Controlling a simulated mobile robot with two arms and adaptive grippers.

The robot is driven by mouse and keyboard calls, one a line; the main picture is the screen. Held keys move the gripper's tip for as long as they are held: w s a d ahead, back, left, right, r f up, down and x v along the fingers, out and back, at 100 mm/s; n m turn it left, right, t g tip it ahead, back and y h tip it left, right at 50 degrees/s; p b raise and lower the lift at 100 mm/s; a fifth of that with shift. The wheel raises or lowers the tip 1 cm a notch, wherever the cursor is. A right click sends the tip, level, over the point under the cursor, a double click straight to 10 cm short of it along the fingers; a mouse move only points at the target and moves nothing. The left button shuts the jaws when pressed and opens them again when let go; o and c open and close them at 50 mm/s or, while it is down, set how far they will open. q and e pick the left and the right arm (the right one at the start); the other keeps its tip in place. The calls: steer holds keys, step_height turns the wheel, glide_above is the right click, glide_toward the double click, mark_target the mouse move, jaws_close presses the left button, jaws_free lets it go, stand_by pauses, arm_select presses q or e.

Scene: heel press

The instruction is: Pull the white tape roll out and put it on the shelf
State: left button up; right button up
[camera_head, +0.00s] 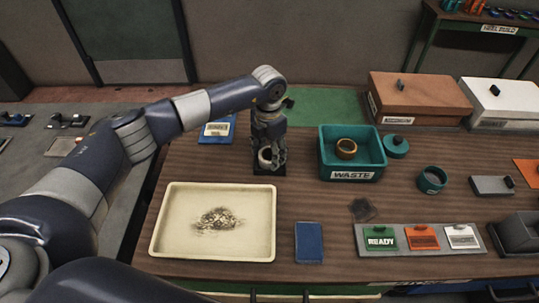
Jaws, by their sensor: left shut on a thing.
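My left gripper (269,158) reaches down over the back middle of the wooden table, with its arm coming in from the left. It is shut on the white tape roll (265,157), of which a pale curved part shows between the fingers. A small black base (268,171) lies directly below; whether the roll touches it cannot be told. I cannot tell which surface is the shelf. My right gripper is not in view.
To the right stands a teal WASTE bin (353,176) holding a brown ring (346,148). A cream tray (265,245) with a crumbly heap lies in front. A blue-labelled block (217,131) is left of the gripper. Brown (420,98) and white (507,103) boxes stand at the back right.

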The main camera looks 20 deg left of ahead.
arm_select(q)
step_height(320, 180, up, 13)
steer(key=b, duration=0.1)
steer(key=shift+b, duration=0.4)
stand_by(0.4)
